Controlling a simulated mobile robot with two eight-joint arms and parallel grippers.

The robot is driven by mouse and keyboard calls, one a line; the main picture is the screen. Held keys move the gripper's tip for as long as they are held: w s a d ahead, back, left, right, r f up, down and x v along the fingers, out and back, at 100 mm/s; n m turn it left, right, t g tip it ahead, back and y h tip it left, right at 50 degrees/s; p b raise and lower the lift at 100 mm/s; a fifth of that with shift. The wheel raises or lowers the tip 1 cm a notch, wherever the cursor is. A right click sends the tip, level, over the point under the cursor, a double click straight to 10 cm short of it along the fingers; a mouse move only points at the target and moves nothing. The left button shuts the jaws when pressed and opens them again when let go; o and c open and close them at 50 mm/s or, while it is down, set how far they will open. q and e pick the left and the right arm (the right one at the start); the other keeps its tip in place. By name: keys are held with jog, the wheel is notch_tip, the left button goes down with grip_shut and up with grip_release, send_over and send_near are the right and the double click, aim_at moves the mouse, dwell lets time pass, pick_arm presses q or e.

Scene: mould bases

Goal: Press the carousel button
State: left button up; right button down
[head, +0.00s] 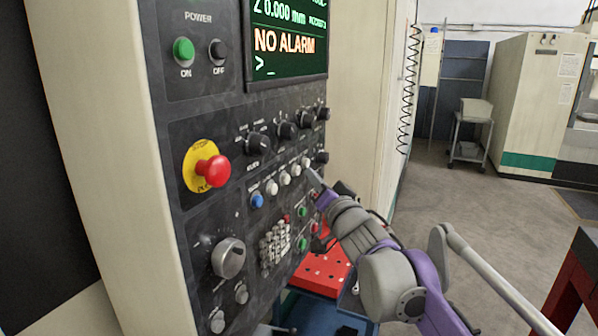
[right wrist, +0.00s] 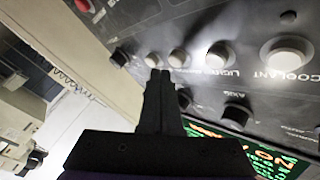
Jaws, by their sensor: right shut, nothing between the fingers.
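The control panel (head: 230,130) of a machine fills the left of the head view. A row of round buttons crosses it: a blue one (head: 257,200), then several white ones (head: 285,178). My right gripper (head: 313,179) is shut and empty, its tip close to the far end of this row. In the right wrist view, my shut fingers (right wrist: 159,75) point at a small white button (right wrist: 153,60); I cannot tell whether they touch it. Labels for lights and coolant are legible by larger-looking buttons. I cannot read which button is marked carousel. My left gripper is out of view.
A red emergency stop (head: 212,171) on a yellow disc, black knobs (head: 258,144), a keypad (head: 274,244) and a grey dial (head: 228,257) surround the row. The screen (head: 288,38) reads NO ALARM. A red perforated plate (head: 322,272) lies below; open floor is at right.

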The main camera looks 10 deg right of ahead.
jog(key=shift+a, duration=0.1)
jog(key=shift+w+a, duration=0.3)
jog(key=shift+w+a+p, duration=0.2)
jog(key=shift+a+p, duration=0.1)
jog(key=shift+p, duration=0.1)
dwell(0.8)
dwell(0.3)
jog(key=shift+s+d+b, duration=0.4)
jog(key=shift+s+d, duration=0.1)
jog(key=shift+d, duration=0.25)
